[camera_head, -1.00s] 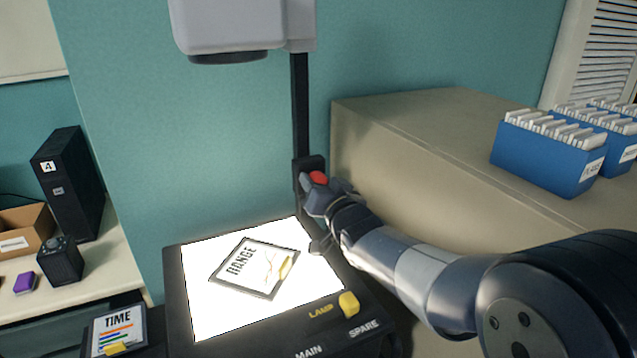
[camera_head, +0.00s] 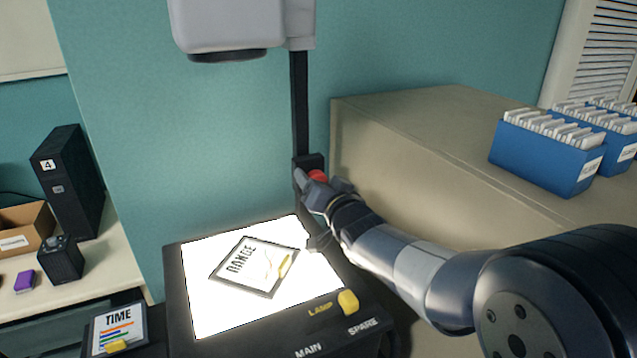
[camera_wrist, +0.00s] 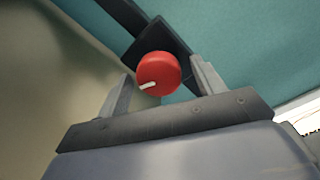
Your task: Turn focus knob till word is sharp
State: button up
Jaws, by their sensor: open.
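The red focus knob (camera_head: 318,176) sits on a black block on the projector's upright post (camera_head: 299,105). In the wrist view the knob (camera_wrist: 158,73) shows a short white pointer mark toward its lower left. My gripper (camera_wrist: 163,85) is open, with one finger on each side of the knob; I cannot tell whether either finger touches it. In the head view my gripper (camera_head: 322,190) partly covers the knob. The lit stage (camera_head: 205,310) holds a framed slide (camera_head: 255,266) reading "RANGE". The projector head (camera_head: 228,25) is above. The projected word is not in view.
A yellow lamp switch (camera_head: 348,302) is on the projector's front. A "TIME" slide (camera_head: 118,328) lies to the left. A beige cabinet (camera_head: 420,130) with blue file boxes (camera_head: 545,160) stands close on the right. A black speaker-like box (camera_head: 68,185) stands on the left table.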

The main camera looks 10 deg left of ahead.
jog(key=shift+s, duration=0.1)
jog(key=b+v, duration=0.1)
jog(key=v, duration=0.9)
jog(key=shift+s+d+b, duration=0.2)
jog(key=shift+d+b, duration=0.1)
jog(key=shift+b, duration=0.1)
jog(key=shift+w, duration=0.1)
jog(key=p+x, duration=0.2)
jog(key=x, duration=0.9)
jog(key=shift+a, duration=0.1)
jog(key=shift+s, duration=0.2)
jog(key=shift+s, duration=0.1)
